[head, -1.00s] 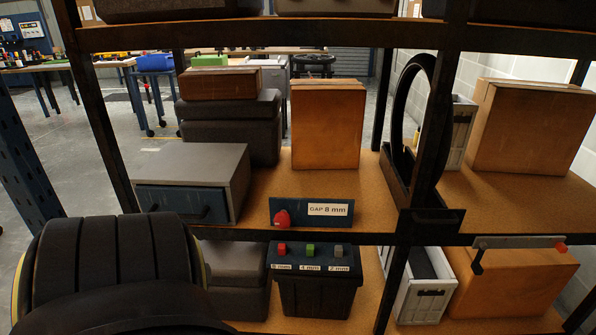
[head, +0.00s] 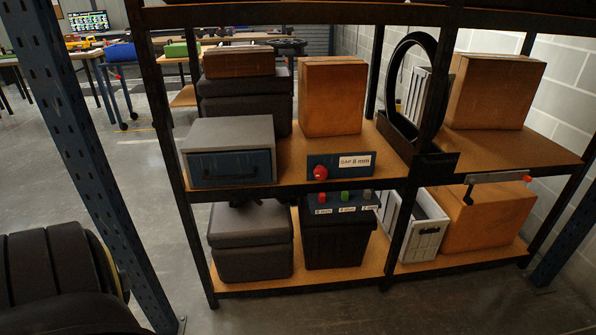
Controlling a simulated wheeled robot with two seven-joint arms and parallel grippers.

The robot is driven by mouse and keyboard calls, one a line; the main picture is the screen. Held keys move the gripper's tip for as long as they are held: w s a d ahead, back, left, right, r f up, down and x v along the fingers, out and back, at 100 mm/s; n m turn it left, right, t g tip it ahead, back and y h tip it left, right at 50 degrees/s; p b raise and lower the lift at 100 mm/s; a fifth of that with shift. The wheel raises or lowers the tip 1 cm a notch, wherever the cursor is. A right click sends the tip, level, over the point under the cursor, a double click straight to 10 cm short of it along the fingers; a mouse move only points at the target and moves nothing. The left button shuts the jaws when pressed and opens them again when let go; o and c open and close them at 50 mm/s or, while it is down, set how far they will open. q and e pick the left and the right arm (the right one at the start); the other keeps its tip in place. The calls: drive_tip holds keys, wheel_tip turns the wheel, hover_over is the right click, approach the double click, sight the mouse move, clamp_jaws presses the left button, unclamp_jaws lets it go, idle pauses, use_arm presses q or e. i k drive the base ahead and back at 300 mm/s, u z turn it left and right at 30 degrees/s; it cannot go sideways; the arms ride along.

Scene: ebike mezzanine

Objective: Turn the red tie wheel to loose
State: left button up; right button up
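A red round knob (head: 320,172) sits on the left of a dark blue plate (head: 315,161) on the middle shelf's front edge. The plate carries a white label reading "GAP 8 mm". I cannot tell whether this knob is the tie wheel, and no loose marking is readable. A grey bar clamp (head: 497,178) with a red end is at the right, below the middle shelf. Neither gripper is in view. Only a dark ribbed part of my own body shows at the lower left.
The dark rack holds a blue-fronted drawer box (head: 231,164), brown cartons (head: 332,95), a black tyre (head: 408,88), a white crate (head: 424,232) and a black bin (head: 338,240) with coloured blocks. A blue perforated post (head: 85,150) stands at left. Grey floor in front is clear.

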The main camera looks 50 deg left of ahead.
sight(320, 173)
drive_tip(key=u, duration=1.65)
